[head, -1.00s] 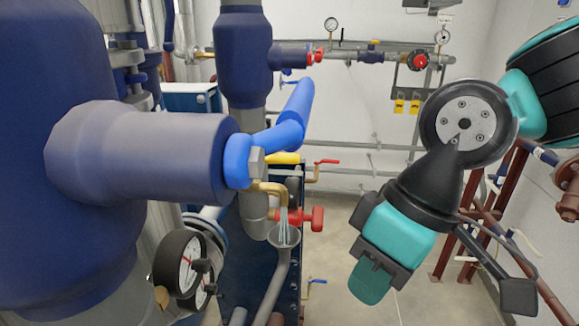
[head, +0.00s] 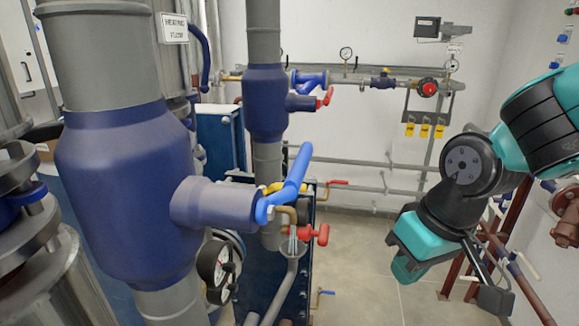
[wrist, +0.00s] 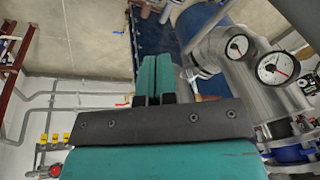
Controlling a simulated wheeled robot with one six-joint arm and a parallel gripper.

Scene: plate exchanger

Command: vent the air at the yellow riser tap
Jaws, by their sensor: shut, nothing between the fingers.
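In the head view a yellow handle (head: 272,187) shows behind the blue lever (head: 291,180) and is partly hidden by it. The blue lever sits on the end of a stub from the large near blue riser (head: 125,195) and slants up to the right. A brass spout (head: 288,211) bends down below it, with pale thin streaks between it and a grey funnel (head: 293,250). My gripper (head: 408,268) is well to the right of these, apart from everything. In the wrist view my gripper (wrist: 155,78) has its teal fingers together and empty.
A red-handled tap (head: 312,234) sticks out right of the funnel. A second blue riser (head: 265,105) stands behind. Wall pipes carry yellow tags (head: 425,131). Floor (head: 370,260) between the pipes and my gripper is clear.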

